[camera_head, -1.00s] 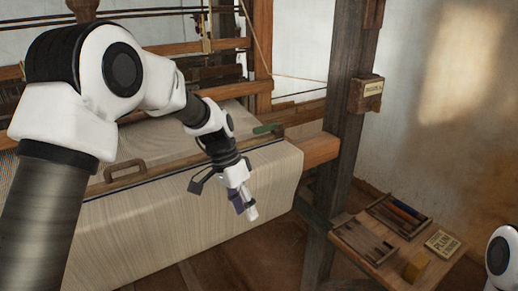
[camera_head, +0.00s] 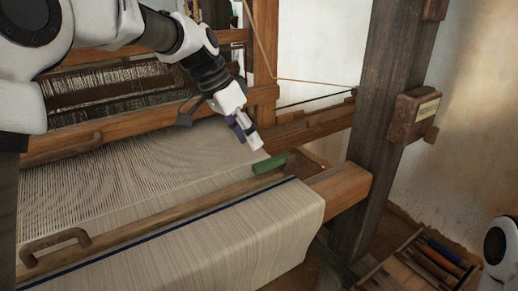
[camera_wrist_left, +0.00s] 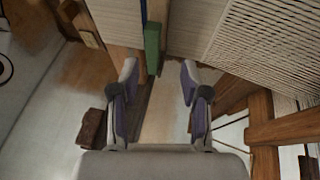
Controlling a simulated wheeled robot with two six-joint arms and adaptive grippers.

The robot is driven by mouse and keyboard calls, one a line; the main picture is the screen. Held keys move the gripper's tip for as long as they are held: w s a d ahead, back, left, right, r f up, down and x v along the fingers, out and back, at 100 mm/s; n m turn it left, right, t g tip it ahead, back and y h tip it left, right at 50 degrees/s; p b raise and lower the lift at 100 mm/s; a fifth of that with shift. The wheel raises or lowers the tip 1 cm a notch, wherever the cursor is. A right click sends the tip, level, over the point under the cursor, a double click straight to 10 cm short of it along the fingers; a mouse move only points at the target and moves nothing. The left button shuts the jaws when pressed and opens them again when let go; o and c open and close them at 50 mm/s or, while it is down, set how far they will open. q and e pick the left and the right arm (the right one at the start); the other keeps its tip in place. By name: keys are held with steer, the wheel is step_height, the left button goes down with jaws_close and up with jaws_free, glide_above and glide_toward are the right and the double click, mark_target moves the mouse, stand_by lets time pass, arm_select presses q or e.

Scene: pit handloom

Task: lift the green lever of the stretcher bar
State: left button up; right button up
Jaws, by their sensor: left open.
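The green lever (camera_head: 270,163) lies at the right end of the wooden stretcher bar (camera_head: 160,221), which runs across the pale cloth. My left gripper (camera_head: 251,143) is just above and behind the lever in the head view, apart from it. In the left wrist view the lever (camera_wrist_left: 152,46) shows upright at the top, beyond the fingertips and nearer the left finger. The left gripper (camera_wrist_left: 158,75) is open, with nothing between its fingers. My right gripper is not in view; only a white part of that arm shows at the lower right edge.
The cloth (camera_head: 240,235) drapes over the front beam (camera_head: 340,188). A dark post (camera_head: 390,90) with a small labelled wooden box (camera_head: 413,115) stands to the right. A side table with a tray of coloured sticks (camera_head: 440,257) is at the lower right. A wooden handle (camera_head: 55,243) sits at the left.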

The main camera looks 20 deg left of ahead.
mark_target(260, 164)
arm_select(q)
steer(key=shift+s+d+f, duration=0.3)
steer(key=shift+d+f, duration=0.25)
steer(key=shift+s+d+f, duration=0.25)
steer(key=shift+d+f, duration=0.25)
steer(key=f, duration=0.1)
steer(key=w+f, duration=0.2)
steer(key=shift+d+f, duration=0.35)
steer(key=shift+f, duration=0.05)
steer(key=shift+s+r, duration=0.15)
steer(key=shift+s, duration=0.1)
steer(key=shift+s+d+r, duration=0.1)
steer(key=shift+s, duration=0.05)
steer(key=shift+c, duration=1)
jaws_close()
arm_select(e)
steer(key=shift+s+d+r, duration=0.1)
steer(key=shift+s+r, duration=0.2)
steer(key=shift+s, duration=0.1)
